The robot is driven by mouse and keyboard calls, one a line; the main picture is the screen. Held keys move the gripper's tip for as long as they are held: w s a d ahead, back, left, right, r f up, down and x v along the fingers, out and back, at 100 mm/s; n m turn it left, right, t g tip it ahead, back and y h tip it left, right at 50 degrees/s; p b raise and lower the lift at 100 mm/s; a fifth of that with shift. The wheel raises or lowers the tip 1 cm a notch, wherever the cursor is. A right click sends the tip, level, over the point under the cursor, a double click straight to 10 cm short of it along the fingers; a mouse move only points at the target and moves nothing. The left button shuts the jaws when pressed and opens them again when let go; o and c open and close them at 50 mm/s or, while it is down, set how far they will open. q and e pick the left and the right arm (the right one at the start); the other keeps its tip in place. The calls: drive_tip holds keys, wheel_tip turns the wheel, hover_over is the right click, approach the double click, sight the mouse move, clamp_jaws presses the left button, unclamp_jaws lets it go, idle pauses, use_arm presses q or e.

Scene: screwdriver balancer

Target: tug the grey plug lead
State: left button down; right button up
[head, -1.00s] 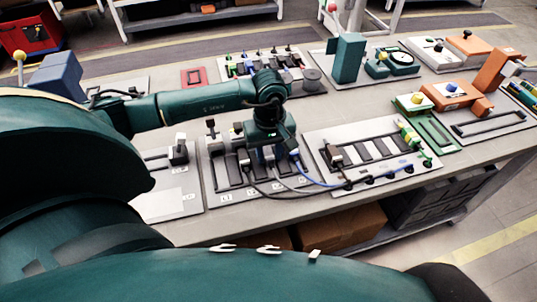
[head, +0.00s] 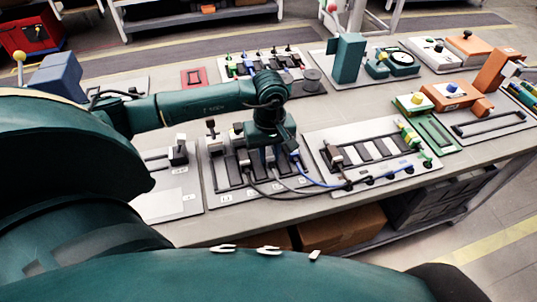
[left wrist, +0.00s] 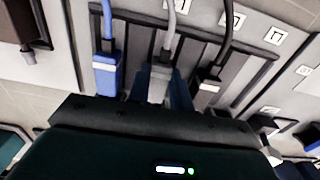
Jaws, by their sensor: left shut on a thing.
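My left gripper (head: 271,152) points down over the plug panel. It is shut on the grey plug (left wrist: 160,82), whose grey lead (left wrist: 169,28) runs away from it towards the panel's labelled edge. In the head view the grey lead (head: 289,181) comes out below the gripper and curves right. The blue plug (left wrist: 107,76) stands to the left of the grey one in the left wrist view, and a dark plug (left wrist: 207,88) to its right. The fingers hide the grey plug in the head view, and I cannot tell how deep it sits. My right gripper is not in view.
The blue lead (head: 325,184) and black lead (head: 262,195) run close beside the grey one. A slotted panel (head: 385,147) with several plugs lies to the right, and a panel with a black lever (head: 179,152) to the left. The table's front edge is close below.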

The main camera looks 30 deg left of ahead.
sight(269, 156)
use_arm(q)
drive_tip(key=shift+s+d+f, duration=0.1)
drive_tip(key=shift+d+f, duration=0.05)
drive_tip(key=shift+b, duration=0.3)
idle(0.5)
drive_tip(key=c, duration=1.2)
unclamp_jaws()
drive_tip(key=shift+c, duration=0.2)
drive_tip(key=shift+r, duration=0.25)
drive_tip(key=shift+r+p, duration=1.9)
drive_tip(key=shift+r, duration=1.5)
